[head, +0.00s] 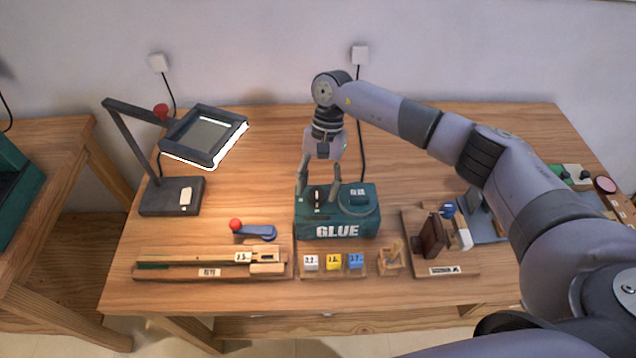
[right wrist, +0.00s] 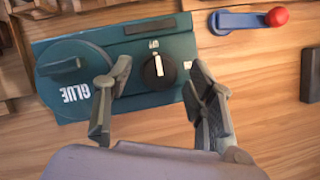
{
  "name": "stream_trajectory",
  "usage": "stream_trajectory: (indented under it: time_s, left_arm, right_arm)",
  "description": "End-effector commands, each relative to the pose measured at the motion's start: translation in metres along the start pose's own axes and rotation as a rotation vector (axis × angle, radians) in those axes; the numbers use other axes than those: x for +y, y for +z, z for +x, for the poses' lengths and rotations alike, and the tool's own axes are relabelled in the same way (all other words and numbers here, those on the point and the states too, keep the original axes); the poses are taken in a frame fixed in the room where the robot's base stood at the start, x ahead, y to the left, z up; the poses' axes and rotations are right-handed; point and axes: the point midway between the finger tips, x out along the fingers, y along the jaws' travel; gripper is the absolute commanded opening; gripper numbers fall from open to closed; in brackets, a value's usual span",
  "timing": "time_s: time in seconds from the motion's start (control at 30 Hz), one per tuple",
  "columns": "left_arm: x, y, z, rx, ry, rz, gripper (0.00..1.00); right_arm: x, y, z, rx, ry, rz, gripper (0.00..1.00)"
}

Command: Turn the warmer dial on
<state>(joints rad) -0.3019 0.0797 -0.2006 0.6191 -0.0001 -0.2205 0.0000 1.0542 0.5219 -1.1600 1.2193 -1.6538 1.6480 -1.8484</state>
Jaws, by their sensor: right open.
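The glue warmer (head: 337,226) is a teal box marked GLUE, standing on the wooden bench. Its dial (right wrist: 159,71) is a round black knob with a white pointer line, on the top face; it also shows in the head view (head: 318,198). In the right wrist view the line runs nearly straight up and down, with small white markings above and to the right. My right gripper (right wrist: 160,92) is open over the warmer, fingers on either side of the dial with gaps visible; it also shows in the head view (head: 320,186). My left gripper is not in view.
A round teal pot (right wrist: 75,78) is beside the dial. A lamp (head: 205,136) and a blue lever with red knob (head: 255,230) are left. Colored blocks (head: 333,261) lie in front; a brown clamp block (head: 432,236) is right. Open bench lies behind the warmer.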

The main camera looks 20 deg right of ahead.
Motion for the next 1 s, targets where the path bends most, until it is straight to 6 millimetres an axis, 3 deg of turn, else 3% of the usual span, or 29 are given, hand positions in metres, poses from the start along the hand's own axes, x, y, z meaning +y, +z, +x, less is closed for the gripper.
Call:
stream_trajectory:
  time_s: [0.73, 1.0]
  left_arm:
    - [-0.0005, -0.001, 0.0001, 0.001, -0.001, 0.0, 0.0]
    - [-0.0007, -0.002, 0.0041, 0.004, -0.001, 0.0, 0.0]
  right_arm:
    - [-0.0002, -0.0001, -0.0009, 0.0, -0.001, 0.0, 0.03]
    - [0.0004, -0.0009, 0.0, 0.001, -0.012, 0.025, 0.03]
